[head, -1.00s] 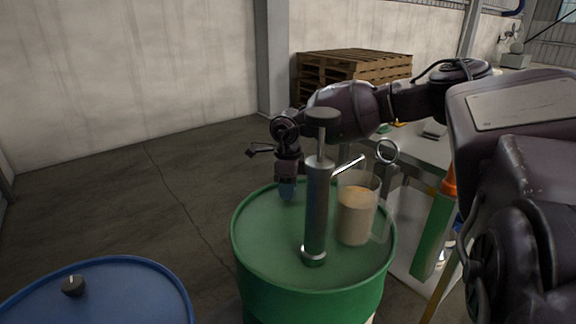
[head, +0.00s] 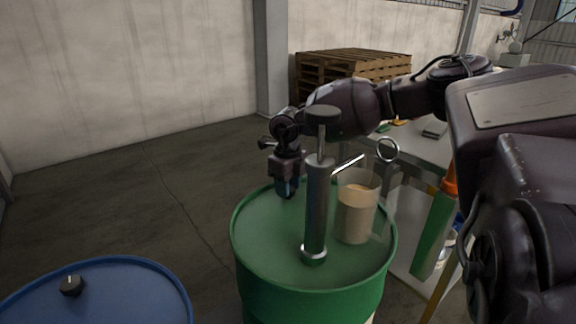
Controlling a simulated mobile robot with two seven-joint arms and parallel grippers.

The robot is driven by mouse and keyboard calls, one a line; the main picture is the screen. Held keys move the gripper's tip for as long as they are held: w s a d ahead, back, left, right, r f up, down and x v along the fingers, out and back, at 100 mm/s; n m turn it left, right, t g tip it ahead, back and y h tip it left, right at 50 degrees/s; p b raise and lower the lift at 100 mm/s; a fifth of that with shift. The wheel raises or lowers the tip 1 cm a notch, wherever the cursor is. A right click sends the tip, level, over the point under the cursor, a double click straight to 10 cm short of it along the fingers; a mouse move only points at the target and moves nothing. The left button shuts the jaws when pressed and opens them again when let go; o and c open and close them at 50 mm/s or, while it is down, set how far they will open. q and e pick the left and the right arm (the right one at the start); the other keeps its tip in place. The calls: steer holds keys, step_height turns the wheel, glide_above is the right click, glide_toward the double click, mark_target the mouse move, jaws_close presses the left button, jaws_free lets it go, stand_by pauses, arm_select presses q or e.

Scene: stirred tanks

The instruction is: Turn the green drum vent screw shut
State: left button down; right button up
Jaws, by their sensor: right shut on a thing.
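The green drum (head: 270,255) stands upright in the middle of the head view. My right gripper (head: 287,192) points down at the far left part of its lid and is shut on the vent screw. The screw itself is hidden between the fingers. A grey hand pump (head: 316,215) with a dark knob stands upright on the lid, in front and to the right of the gripper. My left gripper is not in view.
A clear beaker of tan liquid (head: 355,212) stands close to the pump's right. A blue drum (head: 125,290) with a black knob (head: 71,285) is at the lower left. A bench (head: 432,150) stands behind to the right, with wooden pallets (head: 350,68) beyond. The left floor is clear.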

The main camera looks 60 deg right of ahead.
steer(key=o, duration=0.9)
steer(key=shift+o, duration=0.2)
step_height(320, 180, up, 11)
steer(key=p, duration=0.2)
steer(key=shift+f, duration=0.1)
stand_by(0.4)
